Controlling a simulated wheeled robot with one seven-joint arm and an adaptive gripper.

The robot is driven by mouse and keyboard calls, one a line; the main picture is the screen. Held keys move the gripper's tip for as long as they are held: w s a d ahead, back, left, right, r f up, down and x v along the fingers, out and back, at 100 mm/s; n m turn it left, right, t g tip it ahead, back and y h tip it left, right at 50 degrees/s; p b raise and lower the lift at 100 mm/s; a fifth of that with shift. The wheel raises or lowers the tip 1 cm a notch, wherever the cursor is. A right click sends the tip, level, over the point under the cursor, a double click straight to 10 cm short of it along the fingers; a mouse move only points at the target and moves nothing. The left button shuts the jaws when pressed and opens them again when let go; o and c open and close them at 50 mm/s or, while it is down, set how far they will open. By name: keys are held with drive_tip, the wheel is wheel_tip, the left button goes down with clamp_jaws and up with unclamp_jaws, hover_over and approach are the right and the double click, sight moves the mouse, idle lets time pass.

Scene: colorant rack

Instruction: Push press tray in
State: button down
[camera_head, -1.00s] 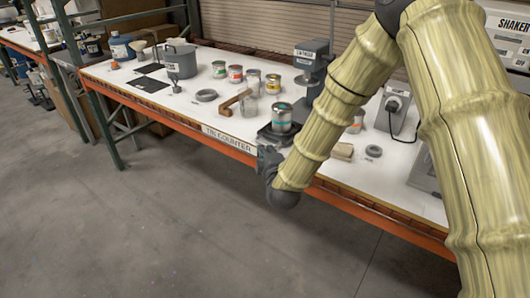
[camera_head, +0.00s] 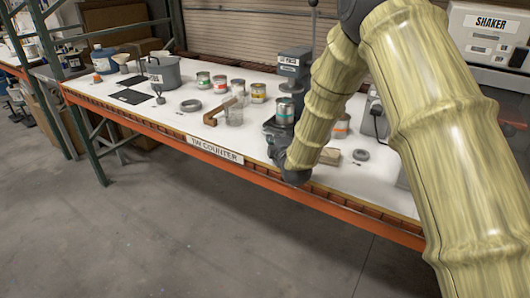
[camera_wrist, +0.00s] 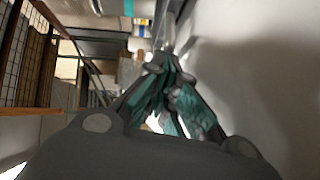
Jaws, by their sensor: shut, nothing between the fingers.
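The press (camera_head: 290,66) is a grey upright machine on the counter, with a lever on top. Its dark tray (camera_head: 268,126) is at the press's foot near the counter's front edge, partly hidden by my gripper and arm. A metal can with a teal and orange label (camera_head: 284,112) stands upright on the tray, below the press head. My gripper (camera_head: 276,146) is at the tray's front side, low over the counter edge. I cannot tell whether it touches the tray. In the wrist view my gripper (camera_wrist: 160,72) has its teal-padded fingers shut and empty.
The white counter (camera_head: 190,122) holds several cans, a wooden-handled item (camera_head: 218,114), a grey ring (camera_head: 191,105) and a grey pot (camera_head: 164,73). A small tan block (camera_head: 330,156) lies right of my gripper. The floor in front is clear.

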sight(276, 128)
drive_tip(key=w+d, duration=0.2)
drive_tip(key=w, duration=0.1)
drive_tip(key=shift+w+d+b, duration=0.1)
drive_tip(key=shift+b, duration=0.25)
drive_tip(key=shift+w+d+r, duration=0.1)
drive_tip(key=shift+r, duration=0.05)
